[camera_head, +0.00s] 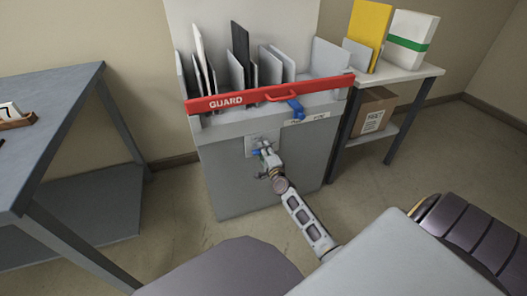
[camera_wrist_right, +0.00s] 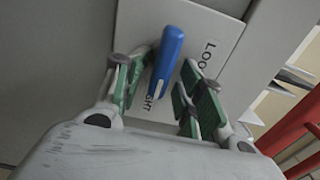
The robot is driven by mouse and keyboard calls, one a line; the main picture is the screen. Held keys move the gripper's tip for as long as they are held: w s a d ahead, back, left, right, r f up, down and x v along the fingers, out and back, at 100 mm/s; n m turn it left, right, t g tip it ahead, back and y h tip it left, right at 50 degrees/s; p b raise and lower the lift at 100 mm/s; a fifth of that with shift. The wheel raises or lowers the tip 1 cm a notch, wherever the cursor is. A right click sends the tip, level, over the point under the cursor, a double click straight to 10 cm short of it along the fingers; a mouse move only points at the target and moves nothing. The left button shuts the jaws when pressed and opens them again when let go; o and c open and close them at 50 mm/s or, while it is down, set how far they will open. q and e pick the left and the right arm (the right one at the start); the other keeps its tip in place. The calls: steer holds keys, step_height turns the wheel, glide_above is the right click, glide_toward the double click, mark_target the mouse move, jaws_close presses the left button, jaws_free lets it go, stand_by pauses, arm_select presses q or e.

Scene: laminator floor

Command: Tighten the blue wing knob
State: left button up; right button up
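The blue wing knob (camera_wrist_right: 168,55) sits on a pale plate (camera_wrist_right: 205,25) on the front of the grey machine. In the right wrist view it stands tilted, and the plate's lettering is partly hidden, with "LOO" and "GHT" readable. In the head view only a bit of the knob (camera_head: 255,152) shows beside the gripper. My right gripper (camera_head: 267,158) is at the plate. Its green-padded fingers (camera_wrist_right: 158,80) are open, one on each side of the knob, with gaps visible. My left gripper is not in view.
A grey bench (camera_head: 50,110) stands left. A side table (camera_head: 400,74) with binders stands right, a cardboard box (camera_head: 375,112) on its shelf.

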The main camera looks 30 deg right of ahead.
steer(key=v, duration=1.2)
stand_by(0.5)
steer(key=shift+f, duration=0.1)
steer(key=shift+w, duration=0.1)
stand_by(0.3)
